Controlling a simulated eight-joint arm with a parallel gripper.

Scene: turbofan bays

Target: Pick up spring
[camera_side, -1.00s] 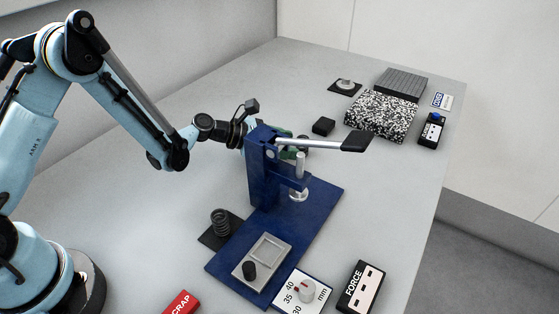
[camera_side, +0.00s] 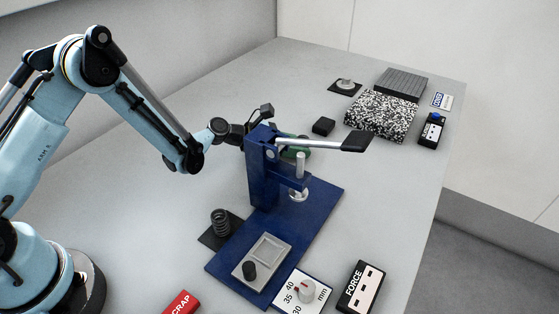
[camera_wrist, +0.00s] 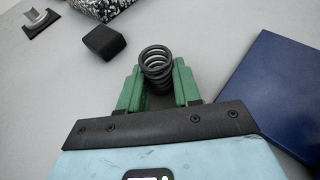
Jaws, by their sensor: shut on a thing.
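A dark coiled spring (camera_wrist: 156,62) stands between the green fingers of my gripper (camera_wrist: 158,80) in the wrist view. The fingers are shut on it, one on each side, and its open top coils face the camera. In the side view my gripper (camera_side: 291,154) is mostly hidden behind the blue press, with only a bit of green showing, and the held spring cannot be made out. Another dark spring (camera_side: 220,222) stands upright on a black pad (camera_side: 213,242) left of the press base, apart from my gripper.
The blue lever press (camera_side: 262,175) stands close beside my gripper, its handle (camera_side: 343,142) reaching right. A black block (camera_side: 323,126), a speckled slab (camera_side: 380,116) and a grey ribbed block (camera_side: 402,84) lie farther back. A red SCRAP label (camera_side: 181,304) is at the front.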

